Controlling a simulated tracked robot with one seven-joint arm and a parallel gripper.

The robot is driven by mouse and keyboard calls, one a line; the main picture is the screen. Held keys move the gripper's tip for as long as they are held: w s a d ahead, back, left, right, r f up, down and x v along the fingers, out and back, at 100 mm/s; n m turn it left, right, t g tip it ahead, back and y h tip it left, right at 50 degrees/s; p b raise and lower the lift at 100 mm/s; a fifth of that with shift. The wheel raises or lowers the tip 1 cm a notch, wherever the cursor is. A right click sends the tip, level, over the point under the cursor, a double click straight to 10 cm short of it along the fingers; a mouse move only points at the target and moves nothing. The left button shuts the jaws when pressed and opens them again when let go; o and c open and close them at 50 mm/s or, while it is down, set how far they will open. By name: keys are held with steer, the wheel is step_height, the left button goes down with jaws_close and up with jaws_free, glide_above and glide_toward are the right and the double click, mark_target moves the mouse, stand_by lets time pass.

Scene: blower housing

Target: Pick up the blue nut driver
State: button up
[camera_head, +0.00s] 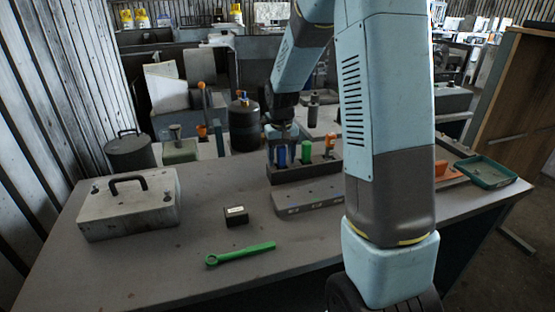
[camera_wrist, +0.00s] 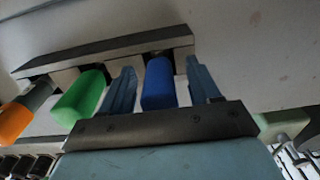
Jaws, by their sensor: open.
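The blue nut driver (camera_head: 281,157) stands upright in a dark holder (camera_head: 290,176) on the bench, at the holder's left end in the head view. In the wrist view its blue handle (camera_wrist: 159,84) lies between my gripper's two fingers. My gripper (camera_wrist: 163,88) is open, with one finger on each side of the handle and a visible gap on the right side. The left finger sits between the blue handle and the green handle (camera_wrist: 80,96). The fingertips are hard to make out in the head view.
A green-handled tool (camera_head: 306,151) and an orange-handled one (camera_head: 329,141) stand in the same holder. A grey block (camera_head: 308,199) lies in front. A green wrench (camera_head: 240,253), small black box (camera_head: 236,216) and lidded case (camera_head: 128,205) lie left. A green tray (camera_head: 486,171) is right.

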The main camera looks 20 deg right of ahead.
jaws_close()
stand_by(0.5)
step_height(320, 180, up, 10)
steer(key=shift+r, duration=0.1)
stand_by(0.5)
